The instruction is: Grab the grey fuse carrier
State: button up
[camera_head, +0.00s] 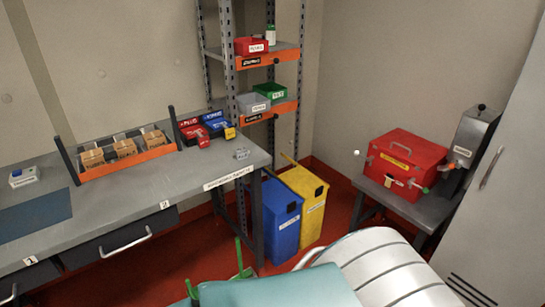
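A small grey block-like piece (241,153), which looks like the grey fuse carrier, sits on the right end of the grey workbench (180,184), near its corner. It is too small to make out its details. No gripper of mine can be made out in this view, so I cannot place it relative to the piece.
Red and blue bins (214,122) and an orange-fronted rack with cardboard boxes (124,148) stand behind. A shelf unit (229,45) stands at the back. Blue (284,222) and yellow (311,205) bins stand right of the bench. A red case (405,157) sits on the right table.

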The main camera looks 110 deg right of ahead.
aim_at(242, 152)
jog(key=z, duration=3.55)
jog(key=i+l+u, duration=0.15)
jog(key=u, duration=0.25)
jog(key=i+l+u, duration=0.25)
jog(key=u, duration=0.2)
jog(key=i+l, duration=0.2)
jog(key=i+l+u, duration=0.1)
jog(key=l, duration=0.3)
jog(key=i+l, duration=0.2)
jog(key=l, duration=0.15)
jog(key=i+l+u, duration=0.1)
jog(key=i+l, duration=0.25)
jog(key=l, duration=0.3)
jog(key=i+l+u, duration=0.1)
jog(key=l, duration=0.25)
jog(key=i, duration=0.05)
